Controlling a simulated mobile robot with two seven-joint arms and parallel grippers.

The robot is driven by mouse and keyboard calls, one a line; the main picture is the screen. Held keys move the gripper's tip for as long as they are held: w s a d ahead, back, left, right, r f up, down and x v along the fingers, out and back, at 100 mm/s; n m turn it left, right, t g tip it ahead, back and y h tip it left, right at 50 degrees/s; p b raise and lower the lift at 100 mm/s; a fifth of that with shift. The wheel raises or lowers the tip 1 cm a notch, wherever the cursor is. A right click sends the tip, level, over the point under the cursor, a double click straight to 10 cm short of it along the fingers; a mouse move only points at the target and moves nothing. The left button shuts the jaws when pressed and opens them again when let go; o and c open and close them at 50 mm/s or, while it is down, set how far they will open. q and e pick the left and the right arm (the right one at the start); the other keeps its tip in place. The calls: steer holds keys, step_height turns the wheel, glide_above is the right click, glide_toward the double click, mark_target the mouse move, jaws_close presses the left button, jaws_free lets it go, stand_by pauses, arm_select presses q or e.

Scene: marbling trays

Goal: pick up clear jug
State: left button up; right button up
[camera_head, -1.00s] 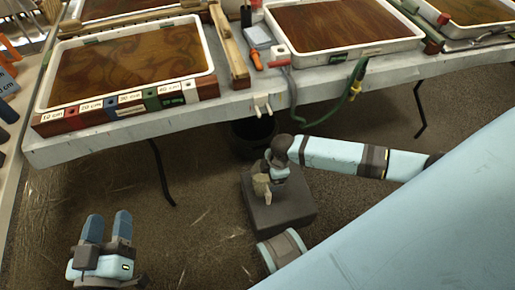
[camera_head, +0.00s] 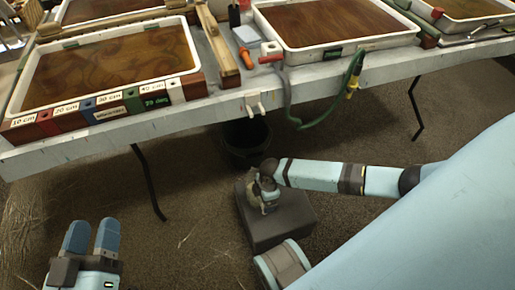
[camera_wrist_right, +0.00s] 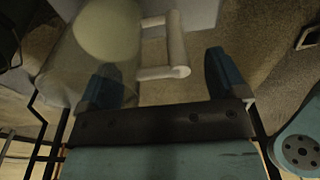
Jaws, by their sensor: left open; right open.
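The clear jug shows in the right wrist view as a see-through body (camera_wrist_right: 62,65) with a pale round patch and a whitish handle (camera_wrist_right: 176,45). My right gripper (camera_wrist_right: 165,80) is open, and the handle lies ahead of and between its fingertips; I cannot tell whether they touch. In the head view my right gripper (camera_head: 264,193) is over a dark grey block (camera_head: 275,222) on the floor, and it hides most of what is there. My left gripper (camera_head: 91,237) is open and empty at the lower left.
A long table (camera_head: 225,108) with a front edge above my right arm carries marbling trays (camera_head: 194,50). A black bucket (camera_head: 246,150) stands behind the block. A green hose (camera_head: 352,75) hangs off the table edge. Floor left of the block is clear.

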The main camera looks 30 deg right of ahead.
step_height(320, 180, down, 2)
steer(key=shift+a+f, duration=0.1)
steer(key=shift+f, duration=0.05)
arm_select(q)
steer(key=shift+d+f+g, duration=0.1)
steer(key=shift+f+g, duration=0.3)
steer(key=shift+f, duration=0.5)
arm_select(e)
steer(key=c, duration=1.4)
steer(key=shift+c, duration=0.2)
arm_select(q)
steer(key=shift+r, duration=0.2)
arm_select(e)
steer(key=shift+r, duration=0.25)
